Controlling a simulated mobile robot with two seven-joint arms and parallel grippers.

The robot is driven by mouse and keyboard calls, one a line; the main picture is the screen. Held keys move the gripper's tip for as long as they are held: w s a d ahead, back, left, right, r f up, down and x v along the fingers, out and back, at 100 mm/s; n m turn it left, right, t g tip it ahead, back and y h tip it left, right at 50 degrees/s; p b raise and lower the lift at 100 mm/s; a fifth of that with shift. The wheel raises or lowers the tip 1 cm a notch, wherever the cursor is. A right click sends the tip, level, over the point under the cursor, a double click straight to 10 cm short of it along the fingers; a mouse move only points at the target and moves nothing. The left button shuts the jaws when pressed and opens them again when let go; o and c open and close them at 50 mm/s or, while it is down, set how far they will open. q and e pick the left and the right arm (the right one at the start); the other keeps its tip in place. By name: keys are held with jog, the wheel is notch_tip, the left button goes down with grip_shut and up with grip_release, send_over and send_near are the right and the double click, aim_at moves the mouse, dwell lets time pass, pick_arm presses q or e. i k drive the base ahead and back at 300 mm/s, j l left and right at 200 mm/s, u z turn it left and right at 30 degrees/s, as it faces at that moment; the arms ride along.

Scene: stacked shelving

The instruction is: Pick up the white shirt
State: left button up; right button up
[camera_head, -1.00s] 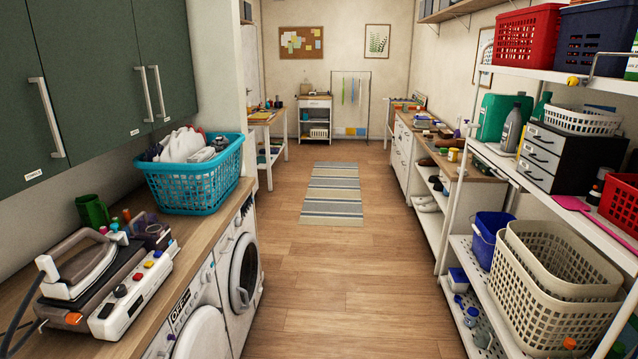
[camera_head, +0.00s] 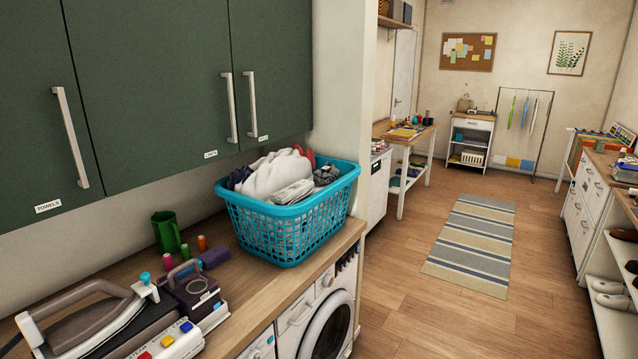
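A white cloth (camera_head: 275,175), which looks like the white shirt, lies bunched on top of a heap of clothes in a turquoise laundry basket (camera_head: 292,232). The basket stands on the wooden counter above the washing machines. Grey, dark and red clothes lie around the white cloth, and its lower part is hidden in the basket. Neither of my grippers shows in this view.
An iron (camera_head: 85,318), a green mug (camera_head: 166,231) and several thread spools stand on the counter left of the basket. Green cabinets (camera_head: 170,80) hang above. The wooden floor (camera_head: 420,310) is open to the right, with a striped rug (camera_head: 472,240).

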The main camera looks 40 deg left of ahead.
aim_at(294, 193)
jog(key=i, duration=0.8)
jog(key=i+l+u, duration=0.15)
jog(key=i, duration=0.7)
jog(key=i+u, duration=0.2)
jog(key=u, duration=1.45)
